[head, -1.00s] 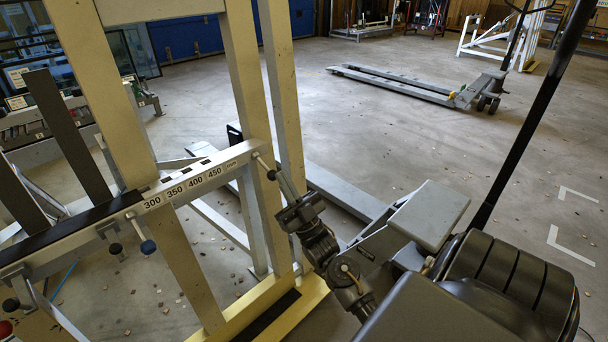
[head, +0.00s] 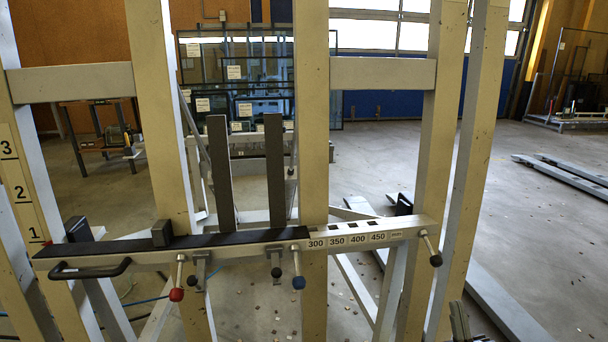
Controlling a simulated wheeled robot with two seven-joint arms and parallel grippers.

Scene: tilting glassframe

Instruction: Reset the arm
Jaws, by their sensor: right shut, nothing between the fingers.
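My right gripper (head: 460,316) shows only in part at the bottom edge, right of centre, in front of the foot of a cream upright. It is shut and empty, and touches nothing that I can see. The rest of the right arm is out of view below. My left gripper is not in view. The tilting glass frame fills the view, with cream uprights (head: 313,120) and a grey crossbar (head: 345,238) marked 300 to 450.
The crossbar carries a black handle (head: 90,270), a red-knobbed lever (head: 177,293), a blue-knobbed lever (head: 298,282) and a black-knobbed lever (head: 436,260). Glass panes (head: 235,75) stand behind. Pallet forks (head: 560,172) lie at right, with open floor (head: 500,220) around them.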

